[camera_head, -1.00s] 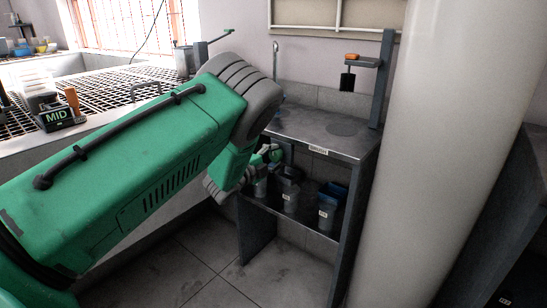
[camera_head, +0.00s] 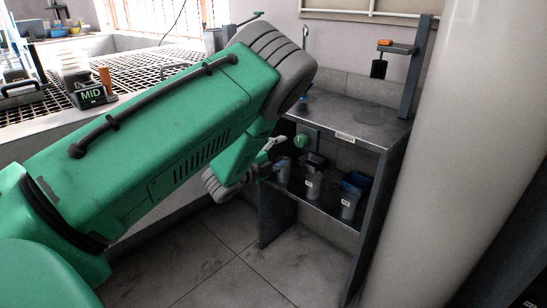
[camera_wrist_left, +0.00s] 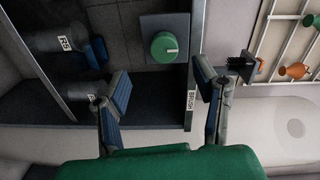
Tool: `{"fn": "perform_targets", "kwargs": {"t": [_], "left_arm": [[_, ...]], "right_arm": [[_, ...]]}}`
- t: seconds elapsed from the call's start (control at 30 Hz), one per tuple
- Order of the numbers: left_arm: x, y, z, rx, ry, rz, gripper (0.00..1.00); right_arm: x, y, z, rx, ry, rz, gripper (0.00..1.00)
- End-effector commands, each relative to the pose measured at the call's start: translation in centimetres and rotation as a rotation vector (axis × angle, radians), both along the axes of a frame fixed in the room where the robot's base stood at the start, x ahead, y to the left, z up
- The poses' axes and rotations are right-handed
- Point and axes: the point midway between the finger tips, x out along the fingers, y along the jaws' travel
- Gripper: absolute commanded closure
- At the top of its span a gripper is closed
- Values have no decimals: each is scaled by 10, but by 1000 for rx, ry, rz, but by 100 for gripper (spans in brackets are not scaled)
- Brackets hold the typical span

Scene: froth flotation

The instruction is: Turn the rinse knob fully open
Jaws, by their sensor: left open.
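A round green knob (camera_head: 301,141) with a pale pointer mark sits on a grey square plate under the steel bench top. In the left wrist view the knob (camera_wrist_left: 165,46) faces the camera, and its mark points to the right. My left gripper (camera_head: 272,150) is just left of the knob in the head view. In the left wrist view the gripper (camera_wrist_left: 163,84) is open, its blue-padded fingers spread apart with nothing between them. The knob lies beyond the fingertips, untouched. My right gripper is not in view.
Grey labelled containers (camera_head: 313,184) stand on the shelf below the bench top (camera_head: 345,113). A brush (camera_head: 379,68) hangs from a post at the right. A pale column (camera_head: 430,170) stands right of the bench. Floor (camera_head: 215,258) in front is clear.

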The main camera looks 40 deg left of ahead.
Motion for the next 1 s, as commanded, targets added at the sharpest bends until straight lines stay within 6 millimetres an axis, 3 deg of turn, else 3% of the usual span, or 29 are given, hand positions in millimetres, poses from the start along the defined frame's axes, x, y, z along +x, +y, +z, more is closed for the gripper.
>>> {"fn": "perform_targets", "kwargs": {"t": [0.1,0.3,0.87,1.0], "left_arm": [[-21,2,0,0,3,2,45],[-38,3,0,-1,2,-1,45],[-39,3,0,-1,2,0,45],[-48,1,-13,-66,67,36,45]], "right_arm": [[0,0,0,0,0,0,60],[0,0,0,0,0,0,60],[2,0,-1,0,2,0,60],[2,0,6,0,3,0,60]]}}
